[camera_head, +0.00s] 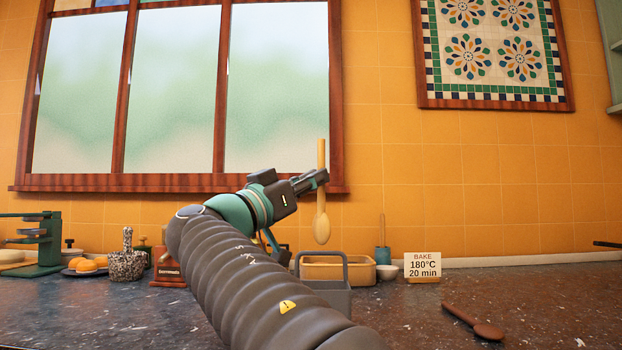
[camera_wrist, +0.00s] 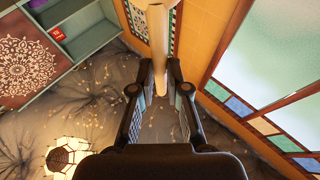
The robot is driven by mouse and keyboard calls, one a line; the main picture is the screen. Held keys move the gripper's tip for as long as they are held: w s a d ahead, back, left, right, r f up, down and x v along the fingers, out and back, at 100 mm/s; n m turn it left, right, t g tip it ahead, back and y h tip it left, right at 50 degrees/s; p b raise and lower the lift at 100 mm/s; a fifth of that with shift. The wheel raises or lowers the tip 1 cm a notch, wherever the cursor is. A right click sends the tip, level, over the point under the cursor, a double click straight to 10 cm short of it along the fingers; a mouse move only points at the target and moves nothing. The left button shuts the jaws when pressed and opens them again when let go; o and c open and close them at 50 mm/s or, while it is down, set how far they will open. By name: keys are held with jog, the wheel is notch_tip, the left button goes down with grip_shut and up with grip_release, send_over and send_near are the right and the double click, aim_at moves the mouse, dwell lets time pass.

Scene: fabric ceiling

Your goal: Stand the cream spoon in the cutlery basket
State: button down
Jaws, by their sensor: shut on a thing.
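The cream spoon (camera_head: 321,229) hangs upright in the head view, bowl down and handle up. My gripper (camera_head: 320,179) is shut on its handle. In the wrist view the spoon (camera_wrist: 158,42) runs between the fingers of my gripper (camera_wrist: 160,72). A grey basket with a raised handle (camera_head: 338,298), likely the cutlery basket, stands on the counter below the spoon. The spoon's bowl is above the basket's handle in the picture, apart from it. My arm hides the basket's left part, and its inside cannot be seen.
A yellow-tan bin (camera_head: 352,270) stands behind the basket. To its right are a blue holder (camera_head: 382,256), a white bowl (camera_head: 388,272) and a bake sign (camera_head: 422,266). A brown spoon (camera_head: 474,322) lies on the right counter.

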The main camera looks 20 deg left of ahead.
aim_at(318, 227)
jog(key=shift+f+b, duration=4.05)
jog(key=shift+f, duration=0.45)
jog(key=c, duration=1.1)
grip_release()
jog(key=shift+v, duration=3.8)
